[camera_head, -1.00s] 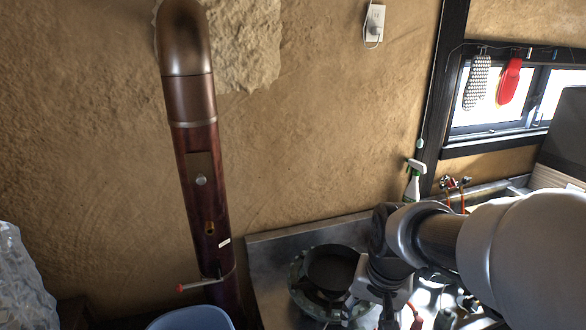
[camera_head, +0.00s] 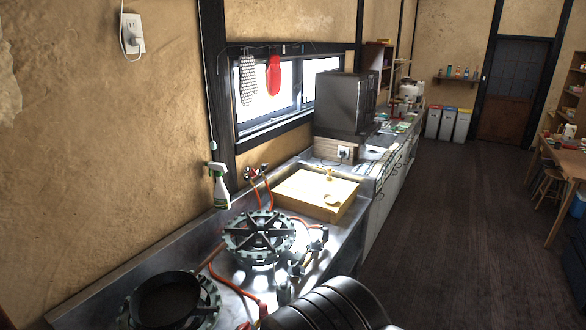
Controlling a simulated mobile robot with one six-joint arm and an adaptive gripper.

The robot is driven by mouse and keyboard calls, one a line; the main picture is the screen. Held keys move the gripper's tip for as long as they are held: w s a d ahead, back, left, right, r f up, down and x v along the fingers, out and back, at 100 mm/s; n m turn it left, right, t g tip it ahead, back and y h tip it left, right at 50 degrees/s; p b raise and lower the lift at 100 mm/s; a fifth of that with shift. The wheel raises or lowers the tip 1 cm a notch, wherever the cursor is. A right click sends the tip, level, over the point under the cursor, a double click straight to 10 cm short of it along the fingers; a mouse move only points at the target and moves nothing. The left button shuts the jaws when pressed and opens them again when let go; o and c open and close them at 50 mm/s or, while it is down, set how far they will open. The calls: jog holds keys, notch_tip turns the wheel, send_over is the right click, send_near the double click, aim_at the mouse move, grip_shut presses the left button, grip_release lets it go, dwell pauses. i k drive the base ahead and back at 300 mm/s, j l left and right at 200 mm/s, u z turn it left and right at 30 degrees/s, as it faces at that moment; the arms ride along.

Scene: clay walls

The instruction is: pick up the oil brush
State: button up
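I cannot pick out an oil brush with certainty. A small tan piece (camera_head: 310,252) lies among metal fittings in front of the rear gas burner (camera_head: 259,238), too small to identify. Small yellowish items (camera_head: 331,199) lie on the light wooden board (camera_head: 300,190) beyond that burner; I cannot tell whether one is a brush. A dark ribbed rounded part, probably of my arm, fills the bottom centre. My gripper's fingers do not show.
A black pan (camera_head: 167,299) sits on the near burner at the lower left. A spray bottle (camera_head: 219,186) stands by the wall. A dark box-shaped appliance (camera_head: 344,104) stands further along the counter. The wooden floor (camera_head: 440,220) on the right is open.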

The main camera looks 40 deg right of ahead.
aim_at(328, 177)
jog(key=z, duration=1.3)
jog(key=u, duration=1)
jog(key=i+l, duration=0.35)
jog(key=l, duration=0.2)
jog(key=i+l, duration=0.35)
jog(key=l, duration=0.2)
jog(key=i+l, duration=0.4)
jog(key=l, duration=0.15)
jog(key=i+l, duration=0.35)
jog(key=l, duration=0.2)
jog(key=i+l, duration=0.35)
jog(key=l, duration=0.15)
jog(key=i+l, duration=0.35)
jog(key=l, duration=0.2)
jog(key=i+l, duration=0.35)
jog(key=l, duration=0.2)
